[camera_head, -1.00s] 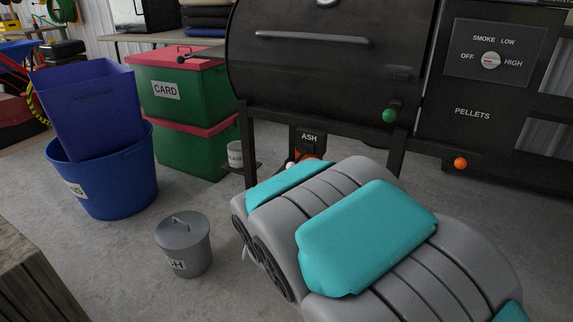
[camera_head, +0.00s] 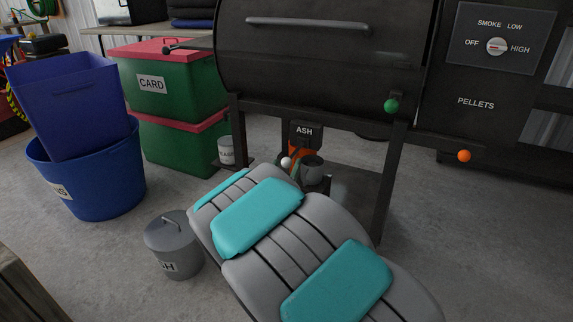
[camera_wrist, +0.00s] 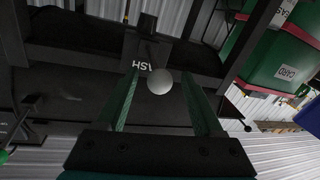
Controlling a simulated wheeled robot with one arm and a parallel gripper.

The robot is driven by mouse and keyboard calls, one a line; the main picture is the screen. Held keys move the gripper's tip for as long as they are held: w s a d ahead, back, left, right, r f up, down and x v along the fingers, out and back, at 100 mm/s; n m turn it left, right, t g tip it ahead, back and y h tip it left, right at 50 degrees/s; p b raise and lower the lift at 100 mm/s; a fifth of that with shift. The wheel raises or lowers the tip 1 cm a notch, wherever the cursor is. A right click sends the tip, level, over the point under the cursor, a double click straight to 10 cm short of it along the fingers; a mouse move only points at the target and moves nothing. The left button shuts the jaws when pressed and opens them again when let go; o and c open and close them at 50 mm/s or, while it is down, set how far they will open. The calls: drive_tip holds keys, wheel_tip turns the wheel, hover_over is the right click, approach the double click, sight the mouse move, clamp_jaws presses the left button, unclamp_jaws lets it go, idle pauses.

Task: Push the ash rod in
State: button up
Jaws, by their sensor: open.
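The ash rod's white round knob (camera_head: 286,162) shows in the head view below the black ASH plate (camera_head: 304,131) under the smoker. In the wrist view the white knob (camera_wrist: 159,84) appears between the two green fingers of my gripper (camera_wrist: 160,76), just in front of the ASH plate (camera_wrist: 138,66). My gripper is open, with a gap on each side of the knob. I cannot tell how deep between the fingers the knob sits. The rod's shaft is mostly hidden behind the knob. In the head view my arm hides most of the gripper.
The black smoker (camera_head: 310,70) stands above on legs, with a green knob (camera_head: 391,106) and an orange knob (camera_head: 464,156). A grey cup (camera_head: 313,170) is under the ASH plate. A lidded grey ash bin (camera_head: 172,245) and a blue tub (camera_head: 95,190) stand at left.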

drive_tip(key=shift+w, duration=0.7)
drive_tip(key=shift+d, duration=0.1)
drive_tip(key=shift+c, duration=0.2)
clamp_jaws()
idle(0.7)
